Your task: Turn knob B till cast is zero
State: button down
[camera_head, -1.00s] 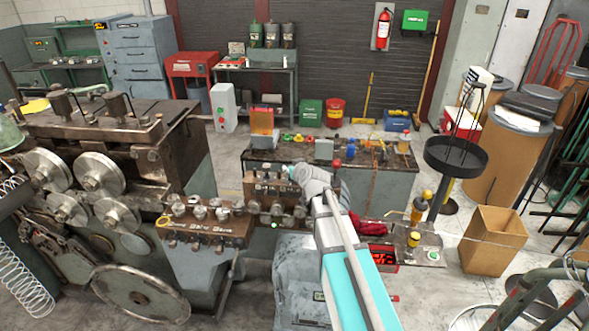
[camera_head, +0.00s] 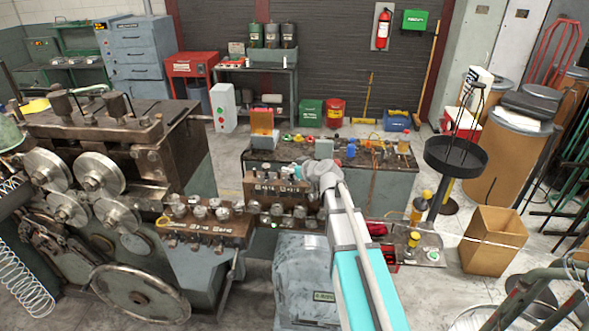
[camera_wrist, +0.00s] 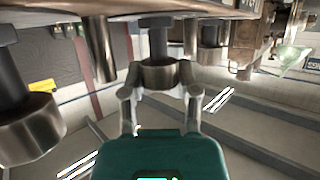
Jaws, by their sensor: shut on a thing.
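In the wrist view, my gripper (camera_wrist: 160,92) is shut on a short round metal knob (camera_wrist: 158,74) on a dark shaft, with one finger on each side. I cannot read which letter this knob carries. Another larger knob (camera_wrist: 30,125) hangs at the left. In the head view, my teal gripper (camera_head: 297,172) is at the dark knob block (camera_head: 262,188) in the middle, and my wrist partly hides its right end. A red-edged box (camera_head: 393,267) shows beside my arm; my arm hides most of it, and no cast reading is visible.
A shelf with round knobs (camera_head: 205,228) juts out just left of the knob block. The big coiler with steel rollers (camera_head: 100,174) fills the left. A cluttered workbench (camera_head: 385,185) stands behind. A cardboard box (camera_head: 492,240) is on the floor at the right.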

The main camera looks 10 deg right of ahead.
jog(key=shift+s, duration=0.1)
dwell(0.3)
jog(key=shift+c, duration=2.2)
grip_release()
jog(key=shift+s+r, duration=0.15)
jog(key=shift+o, duration=0.5)
